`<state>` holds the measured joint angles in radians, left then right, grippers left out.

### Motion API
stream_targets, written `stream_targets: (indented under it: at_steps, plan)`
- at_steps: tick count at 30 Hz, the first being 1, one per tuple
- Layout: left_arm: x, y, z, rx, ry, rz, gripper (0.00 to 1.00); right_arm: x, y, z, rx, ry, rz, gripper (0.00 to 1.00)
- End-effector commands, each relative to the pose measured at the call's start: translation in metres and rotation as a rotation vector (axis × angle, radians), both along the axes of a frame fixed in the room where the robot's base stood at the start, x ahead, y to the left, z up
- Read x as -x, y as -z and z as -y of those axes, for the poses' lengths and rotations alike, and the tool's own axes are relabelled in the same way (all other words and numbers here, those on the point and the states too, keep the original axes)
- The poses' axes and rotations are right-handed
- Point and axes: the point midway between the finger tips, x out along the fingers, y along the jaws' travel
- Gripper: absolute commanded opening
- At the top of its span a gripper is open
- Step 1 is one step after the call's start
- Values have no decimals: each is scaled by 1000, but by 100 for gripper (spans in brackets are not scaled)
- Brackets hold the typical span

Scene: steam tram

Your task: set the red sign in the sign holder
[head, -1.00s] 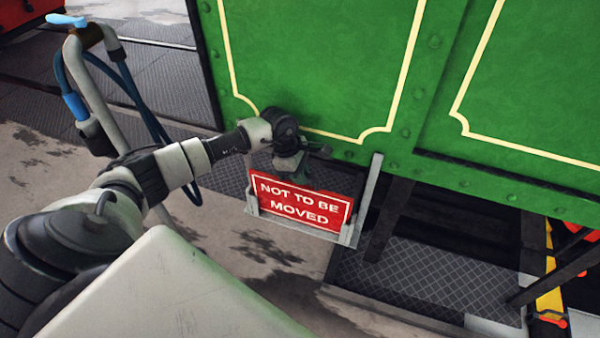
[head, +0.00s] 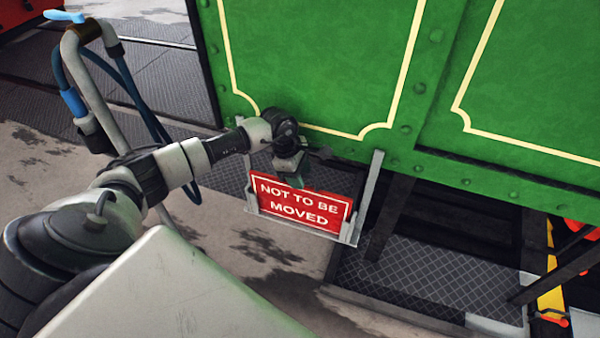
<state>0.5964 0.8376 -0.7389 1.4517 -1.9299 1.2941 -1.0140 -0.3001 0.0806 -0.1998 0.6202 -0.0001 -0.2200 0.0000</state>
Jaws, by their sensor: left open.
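The red sign (head: 301,206), lettered "NOT TO BE MOVED", stands in the sign holder (head: 366,197), a pale metal frame with side rails and a bottom ledge on the green tram side. The sign's lower edge is at the ledge and its sides lie between the rails. My left gripper (head: 291,178) is just above the sign's top edge, open; its fingers are small and partly hidden, and I cannot tell whether they touch the sign. My right gripper is not in view.
The green tram panel (head: 320,60) rises close behind the gripper. A standpipe (head: 92,95) with a blue lever and hoses stands at left. A dark tread-plate step (head: 430,280) lies below right.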

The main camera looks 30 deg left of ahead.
Motion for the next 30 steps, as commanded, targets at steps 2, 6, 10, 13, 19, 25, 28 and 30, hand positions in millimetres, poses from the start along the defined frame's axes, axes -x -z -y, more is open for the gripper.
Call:
stream_targets:
  at_steps: [2, 6, 10, 13, 19, 25, 28, 30]
  plan:
    - [0, -4, -1, 0, 0, 1, 44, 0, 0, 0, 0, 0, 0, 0]
    - [1, -22, -7, -1, -2, 6, 44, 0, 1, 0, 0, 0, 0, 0]
    - [4, -48, -15, -2, 0, 8, 44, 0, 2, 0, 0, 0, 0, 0]
    - [7, -67, -20, -1, -2, 6, 44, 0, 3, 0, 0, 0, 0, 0]
    - [11, -95, -28, 0, 0, 5, 44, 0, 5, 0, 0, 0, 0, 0]
    - [12, -104, -30, 1, 0, 4, 44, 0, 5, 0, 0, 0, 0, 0]
    - [12, -105, -30, 1, 0, 4, 44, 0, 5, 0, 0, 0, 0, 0]
    - [12, -104, -30, 1, -1, 3, 44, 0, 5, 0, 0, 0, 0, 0]
